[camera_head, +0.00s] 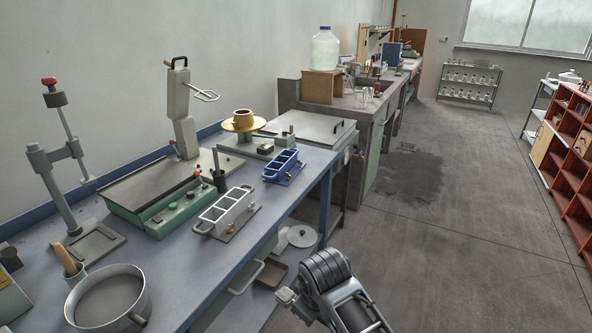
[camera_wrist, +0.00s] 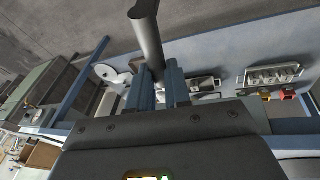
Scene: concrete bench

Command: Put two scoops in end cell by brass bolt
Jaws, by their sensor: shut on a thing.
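My gripper (camera_wrist: 159,75) is shut on a dark grey metal piece, apparently the scoop (camera_wrist: 148,35), which points away from the blue fingers. Whether it holds material cannot be told. In the head view a grey mould (camera_head: 209,231) with open cells in a row stands on the blue bench, with small brass-coloured fittings along its front side. Which end has the brass bolt is too small to tell. A blue mould (camera_head: 283,165) with cells stands behind it. A metal pan (camera_head: 138,300) with grey contents sits at the front left. My arm is right of the bench, apart from the moulds.
A green device (camera_head: 150,222) with a dark plate stands left of the grey mould. A brass flow table (camera_head: 243,121) is behind. A tall stand (camera_head: 58,190) is at the left. Pale round lids (camera_head: 301,236) lie on the lower shelf.

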